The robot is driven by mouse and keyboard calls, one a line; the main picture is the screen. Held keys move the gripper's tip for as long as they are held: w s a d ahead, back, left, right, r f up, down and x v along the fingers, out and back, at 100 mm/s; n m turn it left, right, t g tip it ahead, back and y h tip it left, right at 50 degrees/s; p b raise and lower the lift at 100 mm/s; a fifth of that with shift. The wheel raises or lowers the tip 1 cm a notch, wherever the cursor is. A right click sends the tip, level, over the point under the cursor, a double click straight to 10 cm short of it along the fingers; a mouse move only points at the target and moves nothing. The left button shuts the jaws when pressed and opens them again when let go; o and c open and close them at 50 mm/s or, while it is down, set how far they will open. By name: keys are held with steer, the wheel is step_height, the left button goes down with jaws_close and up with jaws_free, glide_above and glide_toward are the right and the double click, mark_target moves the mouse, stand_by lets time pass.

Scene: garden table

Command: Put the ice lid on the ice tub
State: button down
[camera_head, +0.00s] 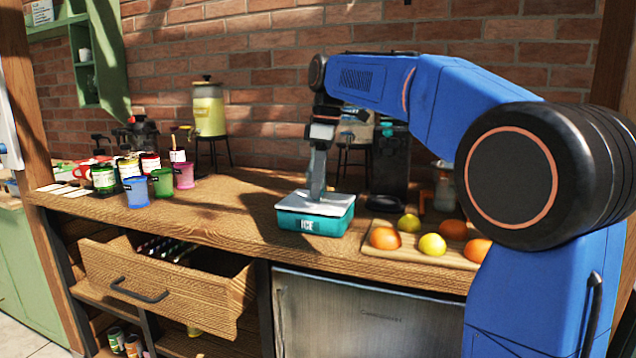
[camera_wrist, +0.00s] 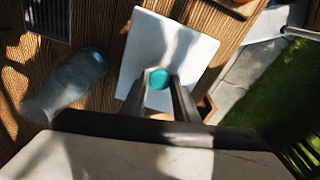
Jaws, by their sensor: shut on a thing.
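The ice tub (camera_head: 309,223) is a teal box with "ICE" on its front, standing on the wooden counter near its front edge. The ice lid (camera_head: 330,203) is a flat white-grey plate lying over the tub's top, and it covers the inside. I cannot tell whether it is fully seated. In the wrist view the lid (camera_wrist: 150,42) is a pale square with a round teal knob (camera_wrist: 158,78). My gripper (camera_head: 316,192) points down over the lid. In the wrist view its fingertips (camera_wrist: 160,82) are shut on the knob from both sides.
A wooden board (camera_head: 400,250) with oranges and lemons lies right of the tub. Several coloured cups (camera_head: 138,192) stand at the left. A dark machine (camera_head: 388,170) stands behind the tub. An open drawer (camera_head: 150,285) juts out below the counter. The counter left of the tub is clear.

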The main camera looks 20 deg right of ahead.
steer(key=shift+f, duration=0.3)
steer(key=c, duration=1.4)
jaws_free()
steer(key=r, duration=0.4)
steer(key=d+r, duration=0.1)
steer(key=r, duration=0.8)
steer(key=shift+s+d, duration=0.2)
steer(key=shift+s, duration=0.1)
steer(key=shift+f, duration=0.1)
